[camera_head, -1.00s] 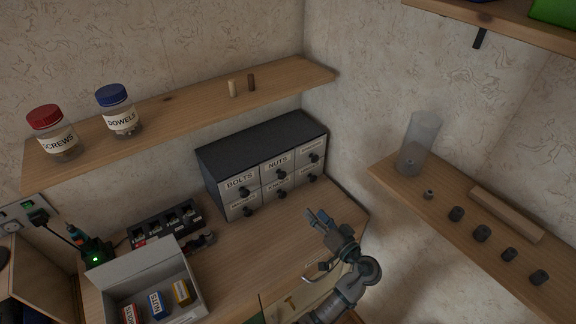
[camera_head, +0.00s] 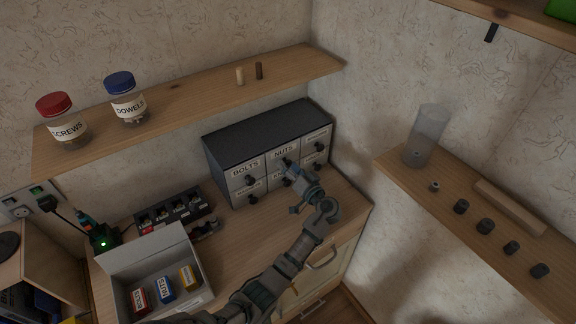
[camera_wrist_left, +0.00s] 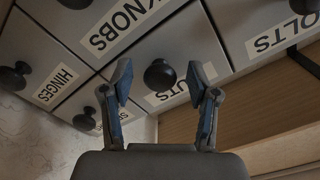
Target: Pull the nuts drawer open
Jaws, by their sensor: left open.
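The grey drawer cabinet (camera_head: 262,135) stands on the bench against the wall, its drawers shut. The nuts drawer (camera_head: 283,154) is the top middle one, with a white label and a dark round knob. My left gripper (camera_head: 288,165) is right in front of it and partly hides its front. In the left wrist view, which is turned over, the open fingers (camera_wrist_left: 160,84) stand on either side of the nuts knob (camera_wrist_left: 160,75). I see no clear contact with it. The nuts label (camera_wrist_left: 181,90) is partly behind a finger. My right gripper is not in view.
The bolts drawer (camera_head: 247,172) and knobs drawer (camera_wrist_left: 130,20) are neighbours. A wooden shelf (camera_head: 195,97) with jars runs above the cabinet. An open white box (camera_head: 130,262) stands at the front left. Another shelf (camera_head: 455,196) is at right.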

